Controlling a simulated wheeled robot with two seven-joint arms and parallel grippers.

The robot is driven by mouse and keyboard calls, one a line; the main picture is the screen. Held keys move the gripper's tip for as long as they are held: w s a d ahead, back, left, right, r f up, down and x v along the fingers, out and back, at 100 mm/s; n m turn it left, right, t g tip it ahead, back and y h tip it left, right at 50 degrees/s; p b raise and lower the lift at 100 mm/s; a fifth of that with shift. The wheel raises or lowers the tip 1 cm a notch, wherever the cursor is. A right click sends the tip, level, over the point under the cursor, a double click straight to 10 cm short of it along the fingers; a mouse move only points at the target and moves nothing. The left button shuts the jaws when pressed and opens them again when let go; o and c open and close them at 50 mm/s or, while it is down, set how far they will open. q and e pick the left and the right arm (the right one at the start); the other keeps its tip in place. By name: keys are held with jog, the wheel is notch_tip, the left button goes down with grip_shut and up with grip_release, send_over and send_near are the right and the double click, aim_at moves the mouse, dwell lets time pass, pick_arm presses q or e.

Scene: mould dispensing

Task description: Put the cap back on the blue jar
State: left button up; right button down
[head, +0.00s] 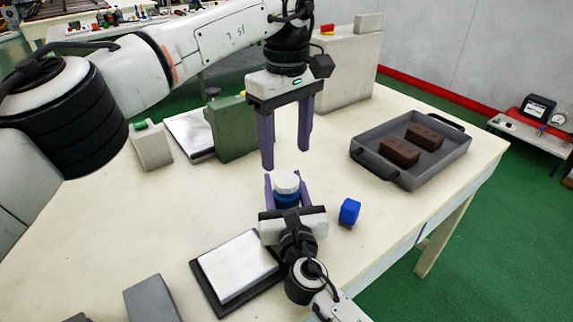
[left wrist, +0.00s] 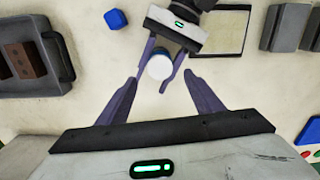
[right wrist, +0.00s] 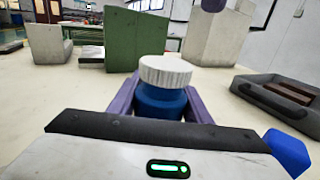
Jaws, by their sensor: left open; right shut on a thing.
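The blue jar (head: 286,199) stands upright with the white cap (head: 286,182) on its top. My right gripper (head: 283,177) is shut on the jar, one finger on each side. In the right wrist view the ribbed cap (right wrist: 165,70) sits above the jar's blue body (right wrist: 160,104); whether it is fully seated I cannot tell. My left gripper (head: 286,156) is open and empty, pointing down above the cap. In the left wrist view the cap (left wrist: 160,66) shows between its spread fingers, with the right gripper behind it.
A small blue block (head: 349,212) lies right of the jar. A grey tray (head: 372,167) with brown blocks is at right. A green box (head: 231,130) stands behind. A pale pad (head: 238,264) on a dark base is at front left. Clear table lies around the jar.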

aim_at(289, 206)
pick_arm(q)
notch_tip(289, 206, up, 5)
jog(key=shift+r, duration=0.2)
pick_arm(e)
jog(key=c, duration=0.9)
grip_release()
pick_arm(q)
jog(key=shift+r+p, duration=0.3)
pick_arm(e)
jog(key=s, duration=0.3)
jog(key=s+d, duration=0.1)
jog(key=s, duration=0.6)
jog(key=shift+s+d, duration=0.15)
jog(key=shift+d, duration=0.2)
